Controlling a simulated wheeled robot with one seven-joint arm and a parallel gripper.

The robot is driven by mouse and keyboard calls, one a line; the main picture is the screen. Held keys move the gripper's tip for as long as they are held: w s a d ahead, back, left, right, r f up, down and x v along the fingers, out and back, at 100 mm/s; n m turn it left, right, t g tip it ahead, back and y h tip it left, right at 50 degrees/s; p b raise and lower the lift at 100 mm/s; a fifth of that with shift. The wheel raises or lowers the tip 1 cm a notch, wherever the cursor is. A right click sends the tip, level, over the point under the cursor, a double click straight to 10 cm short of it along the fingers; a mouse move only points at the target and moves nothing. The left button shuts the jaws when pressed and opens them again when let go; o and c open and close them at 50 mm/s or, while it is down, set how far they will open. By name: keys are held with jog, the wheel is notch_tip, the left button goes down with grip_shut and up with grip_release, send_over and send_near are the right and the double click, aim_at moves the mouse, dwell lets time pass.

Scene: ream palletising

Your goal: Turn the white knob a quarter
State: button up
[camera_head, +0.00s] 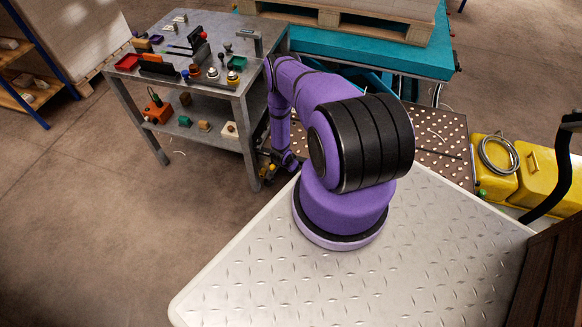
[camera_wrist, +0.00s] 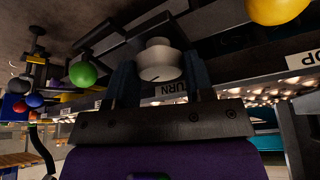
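The white knob (camera_wrist: 160,62) is in the middle of the wrist view, above a label (camera_wrist: 171,89) reading TURN. My gripper (camera_wrist: 160,75) has one dark finger on each side of it. No clear gap shows between the fingers and the knob, but I cannot tell whether they press on it. A short dark mark shows just under the knob. In the head view my purple arm reaches down beside the grey workbench (camera_head: 172,88). My gripper (camera_head: 287,166) is small there, low by the bench's right side, and the knob cannot be made out.
In the wrist view a green ball (camera_wrist: 83,74) is left of the knob and a yellow ball (camera_wrist: 278,8) is at upper right, above a partly cut-off label. Small items crowd the bench top. A teal platform (camera_head: 375,48) bearing a pallet stands behind my arm. Open floor lies left.

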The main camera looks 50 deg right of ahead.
jog(key=shift+s+n+t, duration=0.1)
jog(key=shift+n+t, duration=0.8)
jog(key=shift+n, duration=1.3)
jog(key=o, duration=0.6)
jog(key=v, duration=1)
jog(key=shift+s+r, duration=0.1)
jog(key=shift+r, duration=0.3)
